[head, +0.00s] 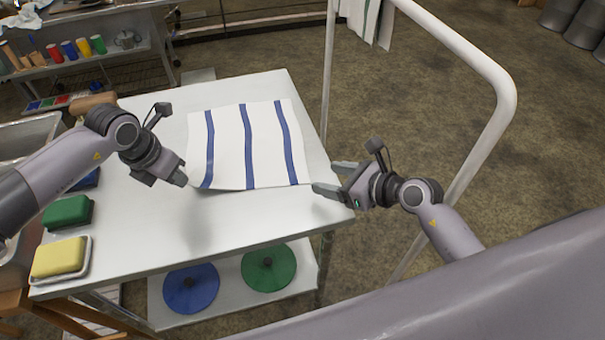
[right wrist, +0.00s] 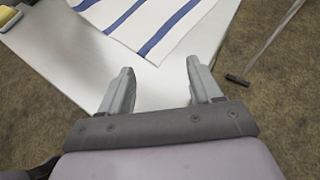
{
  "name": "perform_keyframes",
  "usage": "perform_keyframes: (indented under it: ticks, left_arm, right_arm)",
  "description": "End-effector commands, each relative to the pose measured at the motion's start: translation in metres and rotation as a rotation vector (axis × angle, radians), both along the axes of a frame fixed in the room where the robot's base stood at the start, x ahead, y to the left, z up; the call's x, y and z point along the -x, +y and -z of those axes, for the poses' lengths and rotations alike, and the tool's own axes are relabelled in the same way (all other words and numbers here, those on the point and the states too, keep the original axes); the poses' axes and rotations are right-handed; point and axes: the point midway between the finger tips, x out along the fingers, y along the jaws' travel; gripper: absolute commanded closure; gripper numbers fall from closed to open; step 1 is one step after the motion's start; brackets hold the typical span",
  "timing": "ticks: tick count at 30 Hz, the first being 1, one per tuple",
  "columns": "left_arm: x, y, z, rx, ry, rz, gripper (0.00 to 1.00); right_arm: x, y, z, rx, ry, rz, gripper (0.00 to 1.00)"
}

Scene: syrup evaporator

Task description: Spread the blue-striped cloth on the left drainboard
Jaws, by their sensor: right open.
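The white cloth with blue stripes (head: 228,150) lies spread out on the metal drainboard (head: 140,235), towards its far right part. Its near edge looks slightly wavy, with a shadow under the near left corner. My left gripper (head: 178,180) is at that near left corner; its fingers are too small and angled to tell whether they grip the cloth. My right gripper (head: 336,178) is open and empty at the drainboard's right edge, just right of the cloth's near right corner. In the right wrist view the cloth (right wrist: 150,22) lies beyond the open fingers (right wrist: 161,72), apart from them.
A yellow sponge (head: 58,257) on a tray and a green block (head: 68,212) stand along the drainboard's left edge. Blue (head: 190,288) and green (head: 280,268) discs lie on the shelf below. A white rail (head: 490,130) rises at right. The drainboard's near part is clear.

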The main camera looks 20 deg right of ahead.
Motion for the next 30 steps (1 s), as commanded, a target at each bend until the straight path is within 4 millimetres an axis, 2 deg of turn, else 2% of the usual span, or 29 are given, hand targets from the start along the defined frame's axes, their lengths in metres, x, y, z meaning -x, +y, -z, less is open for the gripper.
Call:
perform_keyframes:
  ticks: [6, 12, 30]
  left_arm:
    - [0.0, 0.0, 0.0, 0.0, 0.0, 0.0, 1.0]
    - [0.0, 0.0, 0.0, 0.0, 0.0, 0.0, 1.0]
    - [0.0, 0.0, 0.0, 0.0, 0.0, 0.0, 1.0]
  right_arm:
    - [-0.023, 0.017, 0.014, -0.002, 0.0, -0.001, 0.36]
    - [-0.035, 0.025, 0.022, -0.001, 0.001, 0.0, 0.36]
    - [-0.041, 0.029, 0.025, -0.001, 0.001, -0.002, 0.38]
